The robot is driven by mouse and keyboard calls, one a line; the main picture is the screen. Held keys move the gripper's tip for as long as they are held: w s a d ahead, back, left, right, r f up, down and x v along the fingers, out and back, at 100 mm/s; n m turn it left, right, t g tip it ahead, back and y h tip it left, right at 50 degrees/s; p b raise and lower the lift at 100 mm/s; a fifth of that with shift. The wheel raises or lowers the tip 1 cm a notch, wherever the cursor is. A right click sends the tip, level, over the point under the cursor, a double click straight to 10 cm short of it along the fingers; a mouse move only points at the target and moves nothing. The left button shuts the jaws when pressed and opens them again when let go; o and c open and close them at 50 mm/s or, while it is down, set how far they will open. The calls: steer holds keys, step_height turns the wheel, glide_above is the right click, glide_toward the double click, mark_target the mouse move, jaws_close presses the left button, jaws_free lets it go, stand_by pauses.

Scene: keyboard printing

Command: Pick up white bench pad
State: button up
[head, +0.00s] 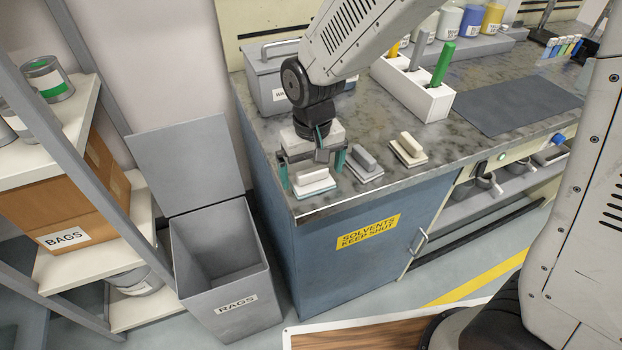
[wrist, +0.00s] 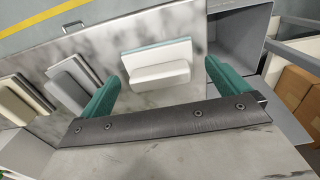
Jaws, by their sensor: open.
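The white bench pad (head: 314,175) lies near the front left corner of the marbled bench. It has a white block handle and a thin teal-edged base. In the wrist view the white bench pad (wrist: 158,72) sits between and just beyond the green fingertips. My gripper (head: 313,170) is open, with one green finger on either side of the pad. The wrist view shows my gripper (wrist: 164,74) empty, with visible gaps at both sides of the pad. Whether the fingers touch the bench cannot be told.
A grey pad (head: 364,160) and a cream pad (head: 408,148) lie to the right of the white one. A white holder (head: 420,98) with upright tools and a grey box (head: 268,85) stand behind. The open RAGS bin (head: 222,285) stands left of the bench.

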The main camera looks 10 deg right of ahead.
steer(key=shift+f, duration=0.4)
steer(key=shift+c, duration=0.3)
steer(key=c, duration=1)
steer(key=shift+r, duration=0.2)
